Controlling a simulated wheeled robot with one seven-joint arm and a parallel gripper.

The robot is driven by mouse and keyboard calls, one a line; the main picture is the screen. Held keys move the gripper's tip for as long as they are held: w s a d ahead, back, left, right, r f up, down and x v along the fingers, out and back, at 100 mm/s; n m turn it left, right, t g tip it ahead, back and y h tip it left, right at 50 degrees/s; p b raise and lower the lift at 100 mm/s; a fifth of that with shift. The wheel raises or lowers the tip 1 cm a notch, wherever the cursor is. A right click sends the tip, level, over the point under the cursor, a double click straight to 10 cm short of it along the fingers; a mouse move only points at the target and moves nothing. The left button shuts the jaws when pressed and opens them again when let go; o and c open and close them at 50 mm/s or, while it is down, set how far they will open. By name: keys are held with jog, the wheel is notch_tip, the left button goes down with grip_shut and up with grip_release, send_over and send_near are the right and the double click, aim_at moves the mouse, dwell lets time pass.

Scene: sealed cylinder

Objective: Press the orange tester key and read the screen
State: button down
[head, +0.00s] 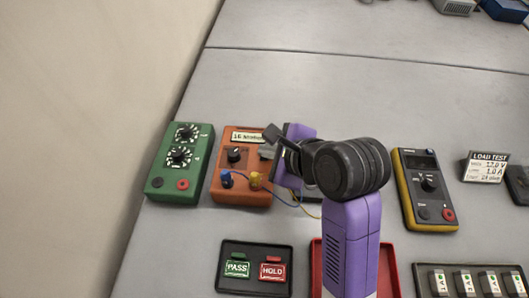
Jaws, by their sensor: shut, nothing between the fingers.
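An orange box (225,187) stands left of centre, with a pale label (248,136) along its top, a black knob (234,155), and a blue plug (227,179) and yellow plug (256,180) with thin wires running right. The label is too small to read surely. My gripper (273,136) is at the upper right of this box, shut and empty, partly hidden by my wrist. I cannot tell whether it touches the box. A grey part beside it is partly covered. No orange key or lit screen is clearly visible. A yellow-edged meter (416,190) with a dark display (420,162) lies right.
A green box (160,183) with two dials stands left. In front are a black tray (254,289) with PASS (237,268) and HOLD (272,270) tiles, and a red tray (390,272) behind my arm. A LOAD TEST card (487,167) and battery tray (428,284) are right. The back is mostly clear.

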jog(key=shift+r+p, duration=0.8)
jog(key=shift+p, duration=0.1)
notch_tip(320, 180, up, 5)
jog(key=p, duration=0.5)
dwell(0.7)
